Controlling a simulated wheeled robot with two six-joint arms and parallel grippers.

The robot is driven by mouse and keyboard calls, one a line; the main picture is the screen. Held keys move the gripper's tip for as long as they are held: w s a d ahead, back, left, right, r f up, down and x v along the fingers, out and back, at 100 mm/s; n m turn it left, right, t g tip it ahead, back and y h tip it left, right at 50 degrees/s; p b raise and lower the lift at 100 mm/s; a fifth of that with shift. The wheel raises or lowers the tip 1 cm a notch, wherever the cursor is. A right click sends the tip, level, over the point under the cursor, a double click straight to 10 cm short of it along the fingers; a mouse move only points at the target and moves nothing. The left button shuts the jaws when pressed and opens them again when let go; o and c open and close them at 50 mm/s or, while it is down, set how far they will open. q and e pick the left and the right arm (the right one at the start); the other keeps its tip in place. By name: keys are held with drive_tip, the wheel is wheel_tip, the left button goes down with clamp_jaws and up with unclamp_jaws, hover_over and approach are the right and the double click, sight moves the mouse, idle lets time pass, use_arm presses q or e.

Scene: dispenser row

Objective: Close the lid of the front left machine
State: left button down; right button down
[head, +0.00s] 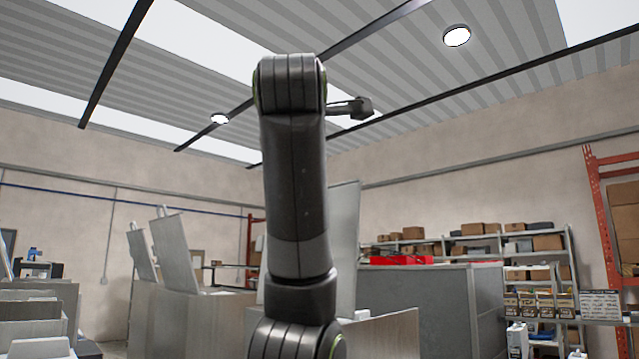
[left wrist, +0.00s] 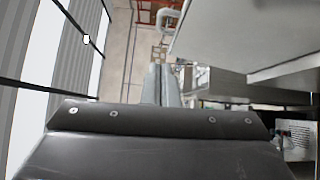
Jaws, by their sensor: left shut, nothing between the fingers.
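Several grey machines stand low in the head view. Two at the left have raised, tilted lids (head: 142,250) (head: 172,250) above their pale grey bodies (head: 185,312). Another tall grey panel (head: 346,225), apparently a raised lid, is partly hidden behind my raised arm. I cannot tell which of these is the front left machine. In the left wrist view, my left gripper (left wrist: 155,118) shows as a dark block across the bottom, shut and empty. My right gripper is not in view.
A large grey cabinet (head: 430,293) with red items (head: 402,260) on it stands right of the arm. Shelves with boxes (head: 485,230) and an orange rack (head: 600,205) are at the back right. Pale grey units (head: 32,310) fill the lower left.

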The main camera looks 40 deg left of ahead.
use_arm(q)
drive_tip(key=w+d+p+x, duration=0.1)
drive_tip(key=d+p+x, duration=0.1)
drive_tip(key=p+x, duration=0.7)
drive_tip(key=w+a, duration=0.2)
drive_tip(key=w, duration=0.1)
drive_tip(key=shift+t, duration=0.4)
